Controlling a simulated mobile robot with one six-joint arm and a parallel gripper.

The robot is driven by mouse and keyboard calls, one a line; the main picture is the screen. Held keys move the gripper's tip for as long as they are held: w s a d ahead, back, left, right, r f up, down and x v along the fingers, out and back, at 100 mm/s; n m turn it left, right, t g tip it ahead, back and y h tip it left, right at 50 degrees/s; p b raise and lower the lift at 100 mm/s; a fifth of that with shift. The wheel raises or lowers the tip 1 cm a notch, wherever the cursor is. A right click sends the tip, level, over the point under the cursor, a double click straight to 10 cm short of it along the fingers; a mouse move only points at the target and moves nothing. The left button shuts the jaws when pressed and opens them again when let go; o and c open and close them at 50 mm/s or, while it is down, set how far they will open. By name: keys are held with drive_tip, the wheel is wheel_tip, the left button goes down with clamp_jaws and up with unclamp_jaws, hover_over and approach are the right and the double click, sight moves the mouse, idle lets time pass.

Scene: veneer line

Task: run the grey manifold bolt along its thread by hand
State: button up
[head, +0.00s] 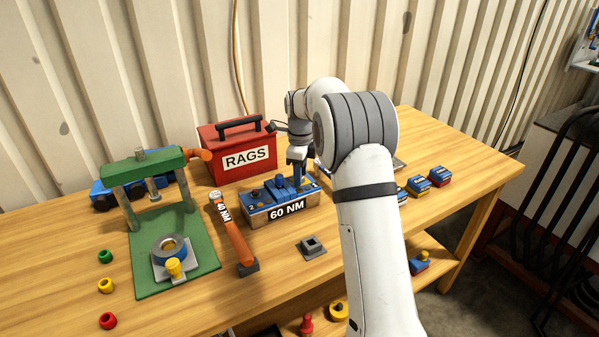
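A red RAGS box (238,153) stands behind the block. An orange torque tool (232,232) and a green press (140,260) are to the left. A small grey square part (311,247) lies in front. Small blue-topped blocks (440,176) sit at the right.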

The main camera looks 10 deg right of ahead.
drive_tip(key=shift+c, duration=0.2)
clamp_jaws()
idle(0.4)
